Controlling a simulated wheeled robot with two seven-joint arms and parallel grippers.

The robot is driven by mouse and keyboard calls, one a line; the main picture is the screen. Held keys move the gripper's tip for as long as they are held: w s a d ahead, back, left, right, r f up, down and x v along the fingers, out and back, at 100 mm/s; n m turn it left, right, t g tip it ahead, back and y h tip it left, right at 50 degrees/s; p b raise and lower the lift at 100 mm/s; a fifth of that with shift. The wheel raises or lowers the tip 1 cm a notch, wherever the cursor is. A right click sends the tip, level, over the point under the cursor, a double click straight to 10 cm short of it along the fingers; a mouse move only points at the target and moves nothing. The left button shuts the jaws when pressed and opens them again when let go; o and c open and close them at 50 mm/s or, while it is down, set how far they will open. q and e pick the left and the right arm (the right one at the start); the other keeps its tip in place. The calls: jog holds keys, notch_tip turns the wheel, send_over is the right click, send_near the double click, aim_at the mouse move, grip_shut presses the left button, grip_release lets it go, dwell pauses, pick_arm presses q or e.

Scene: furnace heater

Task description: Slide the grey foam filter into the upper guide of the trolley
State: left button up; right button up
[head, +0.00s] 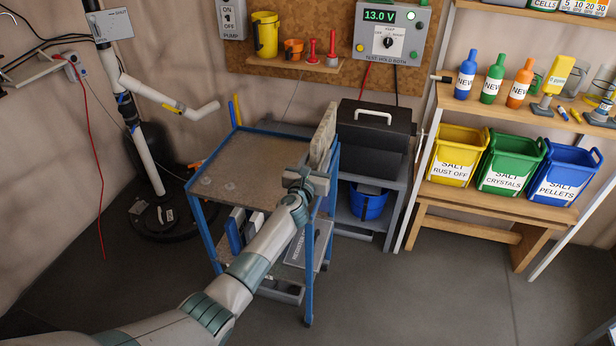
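The trolley (212,233) has a blue frame and a speckled top, and stands left of the middle. My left gripper (308,178) is at the trolley's right side, just below a pale, thick upright panel (325,133). The fingers are small and partly hidden by my wrist, so I cannot tell whether they are open or touch the panel. A grey panel with lettering (318,245) shows lower down at the trolley's right side, partly behind my arm. I cannot tell which panel is the grey foam filter, and the upper guide is not clearly visible. My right gripper is out of view.
A black case (375,140) stands on a grey stand right of the trolley, with a blue bucket (368,203) below. Blue and white upright items (236,230) sit on the trolley's lower shelf. A wooden rack with salt bins (458,157) is at right. Floor in front is clear.

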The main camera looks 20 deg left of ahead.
aim_at(313, 166)
pick_arm(q)
jog(key=shift+s+p, duration=0.5)
jog(key=shift+s, duration=0.45)
jog(key=s+p, duration=0.1)
jog(key=s, duration=0.5)
jog(key=shift+s+a, duration=0.1)
jog(key=shift+a, duration=0.05)
jog(key=s, duration=0.9)
jog(key=shift+s+a, duration=0.15)
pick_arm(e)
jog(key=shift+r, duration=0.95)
pick_arm(q)
jog(key=shift+r, duration=0.1)
